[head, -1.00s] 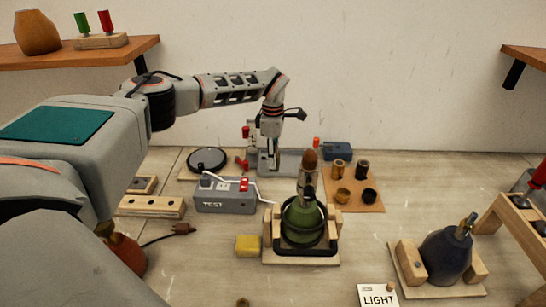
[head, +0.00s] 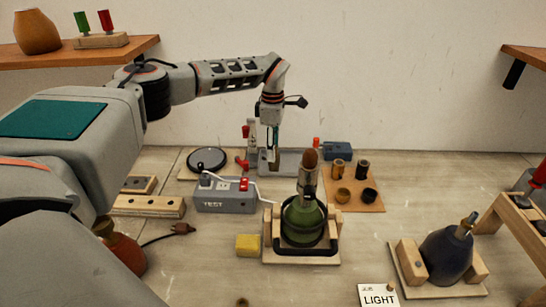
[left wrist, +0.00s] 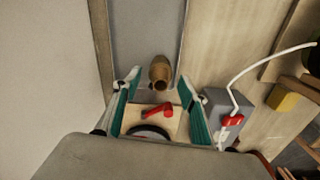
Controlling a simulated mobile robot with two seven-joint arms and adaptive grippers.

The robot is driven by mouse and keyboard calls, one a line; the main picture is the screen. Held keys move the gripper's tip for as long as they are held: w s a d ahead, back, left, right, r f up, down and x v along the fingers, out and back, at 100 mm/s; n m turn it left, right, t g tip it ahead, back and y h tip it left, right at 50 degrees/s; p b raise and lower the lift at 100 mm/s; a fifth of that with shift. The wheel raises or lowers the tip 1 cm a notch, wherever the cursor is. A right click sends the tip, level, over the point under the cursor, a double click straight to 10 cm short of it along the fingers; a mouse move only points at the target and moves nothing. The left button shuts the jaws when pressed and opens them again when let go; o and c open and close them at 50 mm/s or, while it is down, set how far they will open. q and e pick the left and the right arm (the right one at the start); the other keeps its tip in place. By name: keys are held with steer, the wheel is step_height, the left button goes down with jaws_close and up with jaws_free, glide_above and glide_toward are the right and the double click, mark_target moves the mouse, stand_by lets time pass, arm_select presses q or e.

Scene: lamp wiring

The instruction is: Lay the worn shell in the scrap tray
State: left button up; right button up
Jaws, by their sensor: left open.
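The worn shell (left wrist: 159,72) is a dull brass, cup-like piece in the left wrist view. It lies in the grey scrap tray (left wrist: 146,30), near one end. My left gripper (head: 274,147) is above the tray. In the left wrist view its teal fingers (left wrist: 160,82) are spread wide on both sides of the shell, with clear gaps and nothing held. My right gripper is out of view.
A green lamp (head: 303,222) stands in a wooden cradle in front of the tray. A grey test box (head: 225,197) with a white cable is at left. A board (head: 358,206) with several small cups is at right. A blue lamp (head: 446,256) sits further right.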

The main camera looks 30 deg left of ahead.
arm_select(q)
step_height(320, 180, up, 8)
steer(key=shift+r, duration=0.1)
stand_by(0.7)
